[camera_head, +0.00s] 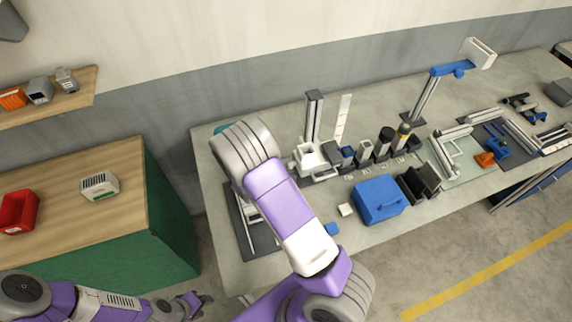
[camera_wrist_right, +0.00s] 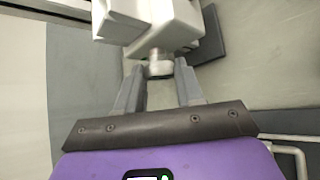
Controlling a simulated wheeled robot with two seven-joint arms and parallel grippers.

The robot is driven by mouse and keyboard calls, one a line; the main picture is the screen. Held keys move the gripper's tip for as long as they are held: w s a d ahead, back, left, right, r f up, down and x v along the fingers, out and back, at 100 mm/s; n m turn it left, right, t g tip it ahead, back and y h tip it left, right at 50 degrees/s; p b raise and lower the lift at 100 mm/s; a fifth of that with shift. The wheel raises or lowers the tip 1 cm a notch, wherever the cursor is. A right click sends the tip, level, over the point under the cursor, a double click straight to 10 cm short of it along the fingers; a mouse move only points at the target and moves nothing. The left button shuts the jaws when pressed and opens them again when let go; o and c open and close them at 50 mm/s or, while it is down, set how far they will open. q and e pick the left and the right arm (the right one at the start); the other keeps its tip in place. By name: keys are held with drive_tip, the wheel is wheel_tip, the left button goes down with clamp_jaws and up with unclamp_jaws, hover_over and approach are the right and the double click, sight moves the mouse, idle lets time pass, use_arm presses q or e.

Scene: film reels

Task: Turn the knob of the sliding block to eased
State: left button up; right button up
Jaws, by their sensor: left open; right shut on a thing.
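In the right wrist view a white block (camera_wrist_right: 165,22) fills the upper middle. A short grey round knob (camera_wrist_right: 159,67) sticks out of it toward me. My right gripper (camera_wrist_right: 159,76) has its two grey fingers on either side of the knob, shut on it. Any marking for the knob's setting cannot be read. In the head view my right arm hides that gripper and the knob. A white block at the foot of an upright post (camera_head: 310,158) may be the same block; I cannot tell. My left gripper (camera_head: 196,303) is open and empty, low at the left over the floor.
The grey bench (camera_head: 280,115) carries a blue box (camera_head: 379,199), dark cylinders (camera_head: 385,139), a blue-topped stand (camera_head: 452,69) and an orange piece (camera_head: 485,159). A green cabinet (camera_head: 168,210) stands left, with a red bin (camera_head: 18,211) on top.

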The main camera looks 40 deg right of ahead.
idle(0.4)
drive_tip(key=o, duration=1)
drive_tip(key=shift+o, duration=0.2)
wheel_tip(320, 180, up, 10)
